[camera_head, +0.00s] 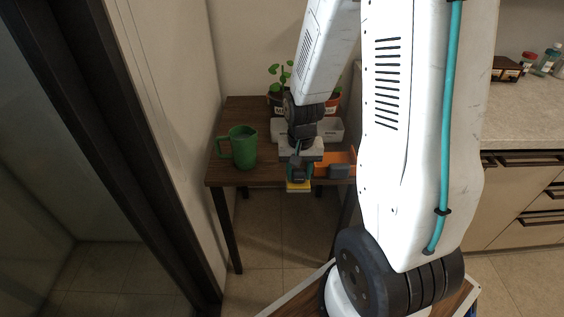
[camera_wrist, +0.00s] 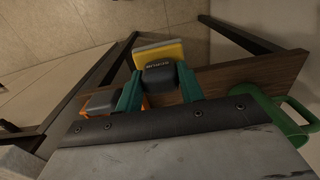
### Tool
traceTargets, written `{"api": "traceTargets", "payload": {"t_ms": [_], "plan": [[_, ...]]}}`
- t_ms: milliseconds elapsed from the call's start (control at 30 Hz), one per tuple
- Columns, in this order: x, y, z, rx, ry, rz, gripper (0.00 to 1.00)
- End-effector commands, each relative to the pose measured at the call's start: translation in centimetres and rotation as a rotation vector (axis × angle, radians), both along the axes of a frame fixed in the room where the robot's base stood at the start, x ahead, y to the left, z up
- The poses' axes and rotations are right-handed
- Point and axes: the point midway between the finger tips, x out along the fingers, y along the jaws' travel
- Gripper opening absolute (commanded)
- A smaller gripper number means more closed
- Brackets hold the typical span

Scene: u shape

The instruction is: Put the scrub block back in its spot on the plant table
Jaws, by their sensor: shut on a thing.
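The scrub block, with a yellow pad and a dark grey grip, is between my gripper's green fingers in the wrist view (camera_wrist: 158,52). My gripper (camera_wrist: 158,88) is shut on its grey grip. In the head view the block's yellow pad (camera_head: 298,187) shows below my gripper (camera_head: 300,174), at the front edge of the plant table (camera_head: 247,111). The pad appears to be in front of the edge, over the floor; its exact height is unclear. The dark wooden table also shows in the wrist view (camera_wrist: 240,77).
A green mug (camera_head: 242,148) stands on the table left of my gripper. An orange tray (camera_head: 336,158) with a grey item (camera_head: 342,171) is close on the right. Potted plants (camera_head: 275,102) and a pale grey container (camera_head: 332,131) stand behind. A wall borders the left.

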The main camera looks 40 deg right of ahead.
Motion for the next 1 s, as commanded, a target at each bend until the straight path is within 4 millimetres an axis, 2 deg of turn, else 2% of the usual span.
{"api": "traceTargets", "payload": {"t_ms": [33, 200, 400, 700, 900, 1000], "plan": [[1.3, -0.7, -0.2, 0.001, 0.002, -0.001, 0.17], [5.5, -2.7, -0.6, 0.001, 0.001, -0.001, 0.17], [9.2, -4.7, -1.0, 0.0, 0.0, 0.001, 0.17], [11.4, -5.6, -1.3, 0.0, 0.0, 0.002, 0.17], [11.2, -5.5, -4.4, 0.001, 0.003, 0.003, 0.17], [11.2, -5.5, -4.7, 0.001, 0.001, 0.003, 0.17]]}}
